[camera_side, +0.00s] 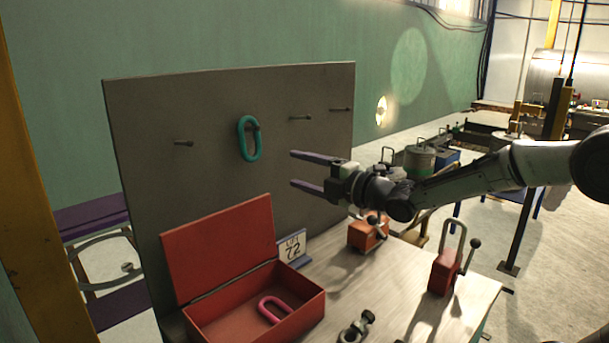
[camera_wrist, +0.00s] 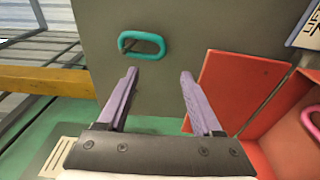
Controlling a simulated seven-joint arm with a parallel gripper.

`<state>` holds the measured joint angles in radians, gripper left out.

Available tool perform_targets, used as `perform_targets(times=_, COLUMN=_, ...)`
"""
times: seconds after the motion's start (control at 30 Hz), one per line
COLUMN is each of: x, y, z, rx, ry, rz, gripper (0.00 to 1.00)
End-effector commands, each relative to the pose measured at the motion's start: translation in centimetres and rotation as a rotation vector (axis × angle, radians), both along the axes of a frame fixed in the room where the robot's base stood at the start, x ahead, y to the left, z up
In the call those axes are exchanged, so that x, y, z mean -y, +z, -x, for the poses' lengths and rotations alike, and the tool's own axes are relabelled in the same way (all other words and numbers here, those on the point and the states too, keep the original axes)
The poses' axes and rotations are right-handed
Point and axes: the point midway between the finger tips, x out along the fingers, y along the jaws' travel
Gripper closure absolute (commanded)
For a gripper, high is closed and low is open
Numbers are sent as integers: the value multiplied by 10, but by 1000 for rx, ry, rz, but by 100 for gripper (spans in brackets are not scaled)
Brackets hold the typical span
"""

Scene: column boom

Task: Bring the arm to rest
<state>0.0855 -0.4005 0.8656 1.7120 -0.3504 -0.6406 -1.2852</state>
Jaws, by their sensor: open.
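My gripper (camera_side: 292,171) is open and empty, held above the table in front of the grey peg board (camera_side: 225,105). Its two purple fingers point toward the board, and they also show in the wrist view (camera_wrist: 158,85). A teal link (camera_side: 242,139) hangs on a peg of the board, to the left of my fingertips and apart from them. The teal link also shows in the wrist view (camera_wrist: 121,40), ahead of the fingers. A pink link (camera_side: 263,308) lies inside the open red box (camera_side: 315,307).
Bare pegs (camera_side: 300,118) stick out of the board.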

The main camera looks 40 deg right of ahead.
Motion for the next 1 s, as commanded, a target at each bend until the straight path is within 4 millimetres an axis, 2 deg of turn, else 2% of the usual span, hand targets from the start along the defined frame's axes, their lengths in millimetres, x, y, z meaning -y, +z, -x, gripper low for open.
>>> perform_targets(times=0.2, x=-1, y=3, z=5, rx=6, ry=3, rz=0, gripper=33)
perform_targets(times=0.27, x=-3, y=14, z=7, rx=25, ry=7, rz=2, gripper=33)
perform_targets(times=0.33, x=-7, y=34, z=13, rx=61, ry=12, rz=5, gripper=33)
perform_targets(times=0.43, x=-10, y=71, z=36, rx=101, ry=5, rz=-9, gripper=33)
perform_targets(times=0.5, x=-8, y=85, z=58, rx=67, ry=-20, rz=-69, gripper=33)
perform_targets(times=0.57, x=-4, y=88, z=79, rx=10, ry=-49, rz=-151, gripper=33)
perform_targets(times=0.67, x=2, y=78, z=113, rx=-111, ry=-111, rz=-314, gripper=33)
perform_targets(times=0.77, x=7, y=57, z=151, rx=-246, ry=-186, rz=-502, gripper=33)
perform_targets(times=0.87, x=10, y=25, z=192, rx=-395, ry=-283, rz=-698, gripper=33)
perform_targets(times=1.0, x=10, y=-27, z=252, rx=-610, ry=-458, rz=-967, gripper=33)
